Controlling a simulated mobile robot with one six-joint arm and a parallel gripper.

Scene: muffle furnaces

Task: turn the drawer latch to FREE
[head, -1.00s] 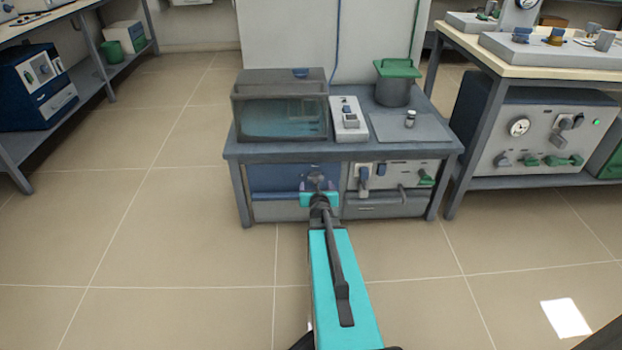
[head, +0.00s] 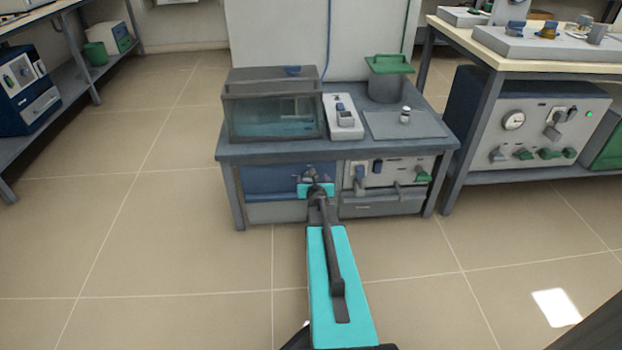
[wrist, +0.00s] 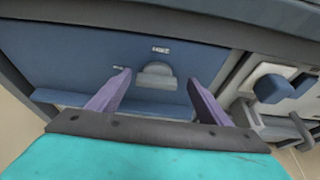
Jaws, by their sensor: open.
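The drawer latch (wrist: 156,77) is a grey half-round knob on the blue furnace front (wrist: 70,50) in the wrist view. Two small white labels sit above it and to its upper left; I cannot read them surely. My gripper (wrist: 160,80) is open, its two purple fingers pointing at the panel. The latch appears between the fingertips, with a gap on each side; I cannot tell how far off it is in depth. In the head view my gripper (head: 316,190) is in front of the blue front (head: 265,180) under the bench and hides most of the latch.
A grey-white unit with a blue knob (wrist: 271,88) and a grey handle (wrist: 302,128) stands close to the right. The bench (head: 290,149) above carries a glass-sided box (head: 272,115), a switch box and a green-lidded pot (head: 387,85). The floor around is clear.

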